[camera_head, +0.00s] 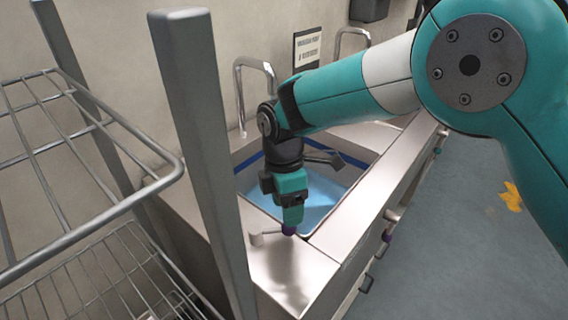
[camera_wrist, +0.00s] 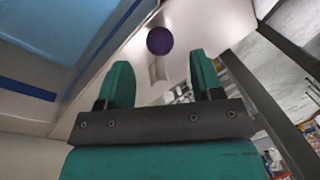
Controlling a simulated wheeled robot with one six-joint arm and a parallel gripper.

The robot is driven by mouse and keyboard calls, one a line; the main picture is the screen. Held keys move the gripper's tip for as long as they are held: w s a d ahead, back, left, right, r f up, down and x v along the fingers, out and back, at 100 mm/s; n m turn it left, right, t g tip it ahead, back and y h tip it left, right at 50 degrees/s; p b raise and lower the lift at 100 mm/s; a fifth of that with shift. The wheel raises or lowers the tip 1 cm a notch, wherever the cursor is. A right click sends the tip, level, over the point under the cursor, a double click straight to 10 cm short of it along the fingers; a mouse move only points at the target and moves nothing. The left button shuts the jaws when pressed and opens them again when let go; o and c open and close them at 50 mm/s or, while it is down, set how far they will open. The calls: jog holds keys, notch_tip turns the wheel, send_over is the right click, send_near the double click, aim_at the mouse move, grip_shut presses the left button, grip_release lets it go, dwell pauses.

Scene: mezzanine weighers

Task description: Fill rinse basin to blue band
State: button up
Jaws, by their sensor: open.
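The rinse basin (camera_head: 340,160) is sunk in the steel counter and holds blue water (camera_head: 322,192). A dark blue band (camera_head: 246,162) runs along its inner wall; it also shows in the wrist view (camera_wrist: 25,90). The water surface lies below the band at the far left wall. A tap lever (camera_head: 268,235) with a purple knob (camera_head: 289,230) stands at the basin's near edge. My gripper (camera_head: 291,217) points down over the knob. In the wrist view the knob (camera_wrist: 160,40) lies just past my open fingertips (camera_wrist: 160,67), roughly centred between them; I cannot tell contact.
Gooseneck spouts (camera_head: 254,63) rise behind the counter. A grey post (camera_head: 205,150) and wire rack (camera_head: 90,215) stand close on the left. A yellow patch (camera_head: 511,196) lies on the clear floor at right.

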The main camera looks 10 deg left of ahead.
notch_tip(320, 180, up, 12)
jog(key=w+a, duration=0.1)
jog(key=w, duration=0.1)
jog(key=shift+a+r, duration=0.1)
jog(key=shift+a, duration=0.05)
dwell(7.1)
